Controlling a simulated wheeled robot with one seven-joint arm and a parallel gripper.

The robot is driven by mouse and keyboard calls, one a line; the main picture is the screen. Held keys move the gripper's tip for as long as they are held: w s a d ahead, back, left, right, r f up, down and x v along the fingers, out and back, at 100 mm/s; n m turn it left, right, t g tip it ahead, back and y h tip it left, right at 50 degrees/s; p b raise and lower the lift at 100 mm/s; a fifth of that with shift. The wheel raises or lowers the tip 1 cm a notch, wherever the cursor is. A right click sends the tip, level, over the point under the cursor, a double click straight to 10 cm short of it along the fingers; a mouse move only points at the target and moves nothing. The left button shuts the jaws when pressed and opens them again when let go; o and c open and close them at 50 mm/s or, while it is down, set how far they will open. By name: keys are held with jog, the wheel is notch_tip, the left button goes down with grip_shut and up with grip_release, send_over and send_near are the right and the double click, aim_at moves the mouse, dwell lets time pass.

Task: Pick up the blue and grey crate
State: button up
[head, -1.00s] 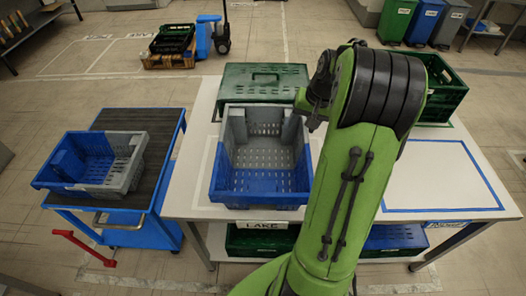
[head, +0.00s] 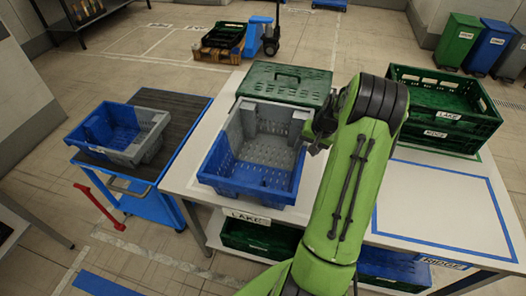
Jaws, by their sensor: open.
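Two blue and grey crates are in the head view. One crate (head: 247,180) stands on the white table, its near part blue and its far part grey; it looks empty. The other crate (head: 112,153) sits on the blue cart at the left, blue on its left and grey on its right; it looks empty too. My gripper (head: 319,131) is open at the right edge of the table crate, mostly hidden behind my green arm. I cannot tell whether it touches the crate.
A green lidded crate (head: 284,85) lies behind the table crate. Stacked green crates (head: 442,127) stand at the table's back right. A blue-outlined area (head: 447,206) at the right is bare. More crates (head: 245,241) sit on the shelf below.

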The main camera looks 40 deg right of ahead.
jog(key=x, duration=0.5)
jog(key=shift+w+f+b, duration=0.2)
jog(key=shift+f+b, duration=0.05)
jog(key=shift+b, duration=0.05)
jog(key=shift+c, duration=0.4)
grip_shut()
jog(key=shift+r, duration=0.15)
